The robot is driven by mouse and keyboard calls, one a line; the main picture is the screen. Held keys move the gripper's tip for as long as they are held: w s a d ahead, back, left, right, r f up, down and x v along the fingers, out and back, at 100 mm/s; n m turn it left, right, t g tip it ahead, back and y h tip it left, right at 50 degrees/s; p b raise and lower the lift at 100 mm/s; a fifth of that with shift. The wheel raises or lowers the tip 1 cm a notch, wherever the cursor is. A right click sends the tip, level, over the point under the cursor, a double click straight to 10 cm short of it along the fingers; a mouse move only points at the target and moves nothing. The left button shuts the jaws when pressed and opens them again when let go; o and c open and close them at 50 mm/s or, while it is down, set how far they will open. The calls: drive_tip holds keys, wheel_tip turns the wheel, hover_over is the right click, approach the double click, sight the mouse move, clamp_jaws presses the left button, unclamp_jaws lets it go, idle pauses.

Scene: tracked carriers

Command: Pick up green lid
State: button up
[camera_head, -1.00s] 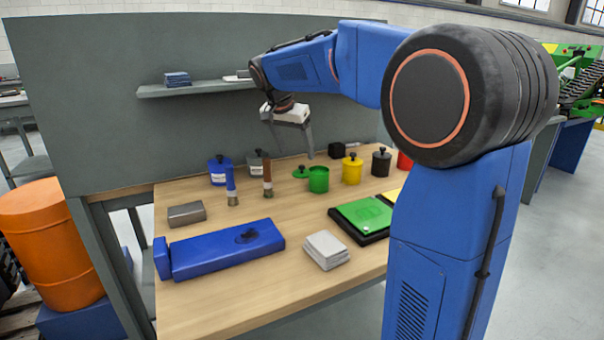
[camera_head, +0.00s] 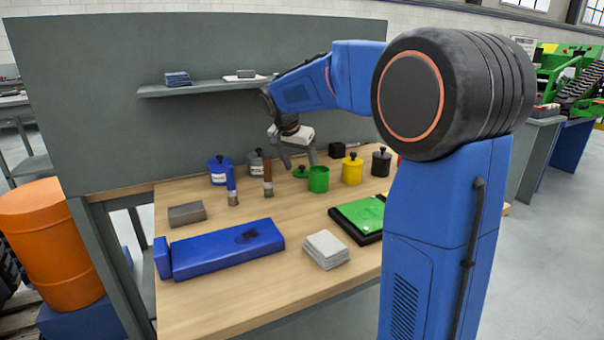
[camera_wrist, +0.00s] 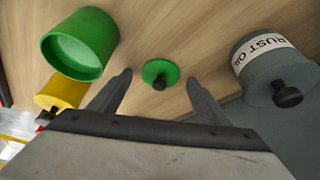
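The green lid (camera_wrist: 160,72) is a small disc with a dark knob, lying on the wooden table beside the open green pot (camera_wrist: 81,45). In the head view the lid (camera_head: 300,172) is just left of the green pot (camera_head: 319,180). My gripper (camera_head: 299,166) is open and empty, low over the table, with its fingers pointing down around the lid's position. In the wrist view my gripper's fingertips (camera_wrist: 157,75) are spread apart, and the lid shows between them, not touching either finger. The lid's height below the fingertips is hard to tell.
A grey pot (camera_wrist: 278,70) labelled "RUST" with a black knob stands right of the lid in the wrist view. A yellow pot (camera_head: 352,170) stands beside the green one.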

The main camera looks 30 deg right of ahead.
sight(301, 175)
drive_tip(key=c, duration=1)
drive_tip(key=shift+r, duration=0.1)
drive_tip(key=shift+c, duration=0.2)
drive_tip(key=shift+s+r, duration=0.15)
drive_tip(key=shift+r, duration=0.1)
wheel_tip(301, 175, up, 6)
drive_tip(key=shift+r, duration=0.1)
drive_tip(key=s, duration=1.9)
drive_tip(key=w+r+m+g, duration=0.1)
drive_tip(key=w+r+m, duration=0.2)
drive_tip(key=w+r, duration=0.3)
drive_tip(key=w, duration=0.2)
drive_tip(key=shift+w+h, duration=0.3)
